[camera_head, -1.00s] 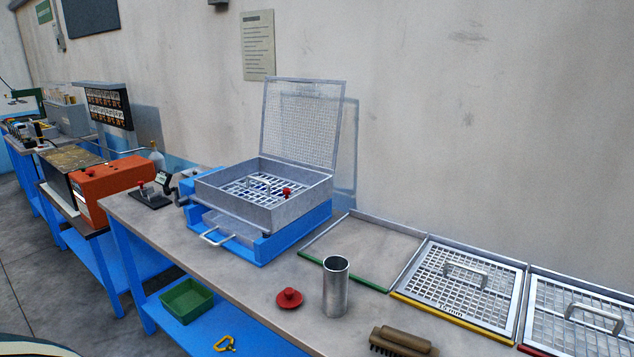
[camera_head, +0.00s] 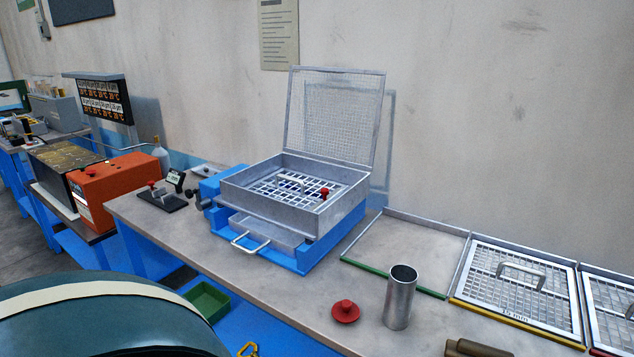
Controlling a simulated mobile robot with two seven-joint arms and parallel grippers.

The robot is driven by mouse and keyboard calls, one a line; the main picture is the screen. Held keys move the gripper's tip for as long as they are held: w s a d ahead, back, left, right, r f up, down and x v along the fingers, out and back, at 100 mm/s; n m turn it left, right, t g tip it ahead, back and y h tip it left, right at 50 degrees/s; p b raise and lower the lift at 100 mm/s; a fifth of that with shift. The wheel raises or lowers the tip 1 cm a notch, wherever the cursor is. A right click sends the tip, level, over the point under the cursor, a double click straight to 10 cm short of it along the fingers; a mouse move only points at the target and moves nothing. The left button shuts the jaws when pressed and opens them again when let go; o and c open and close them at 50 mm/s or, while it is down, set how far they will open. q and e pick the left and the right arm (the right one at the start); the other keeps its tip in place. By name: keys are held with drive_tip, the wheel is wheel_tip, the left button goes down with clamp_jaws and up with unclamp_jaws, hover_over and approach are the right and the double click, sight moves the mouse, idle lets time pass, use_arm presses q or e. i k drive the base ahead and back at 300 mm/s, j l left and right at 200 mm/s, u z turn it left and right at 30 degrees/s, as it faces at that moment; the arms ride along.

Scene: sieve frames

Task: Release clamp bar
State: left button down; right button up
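A grey metal sieve box (camera_head: 265,199) sits on a blue shaker base (camera_head: 325,249), its mesh lid (camera_head: 333,115) standing open at the back. Inside lies a sieve frame with a square grid (camera_head: 280,186) and a pale handle (camera_head: 291,179). A red knob (camera_head: 324,193) shows inside the box near its right side; a clamp bar under or beside it is too small to make out. Neither gripper is in view, and nothing is seen touching the box or the knob.
A red-knobbed disc (camera_head: 345,311) and metal cylinder (camera_head: 400,297) stand in front on the bench. An empty green-edged frame (camera_head: 393,282) and a handled sieve (camera_head: 515,313) lie to the right. A black stand (camera_head: 163,201) is at left. A drawer handle (camera_head: 250,243) sticks out.

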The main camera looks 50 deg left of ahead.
sight(325, 192)
drive_tip(key=k+j, duration=0.1)
drive_tip(key=j, duration=0.25)
drive_tip(key=k+j, duration=0.1)
drive_tip(key=j, duration=0.25)
drive_tip(key=k+j+z, duration=0.1)
drive_tip(key=j, duration=0.3)
drive_tip(key=k+j, duration=0.1)
drive_tip(key=j, duration=0.25)
drive_tip(key=k+j, duration=0.1)
drive_tip(key=j, duration=0.25)
drive_tip(key=z, duration=0.05)
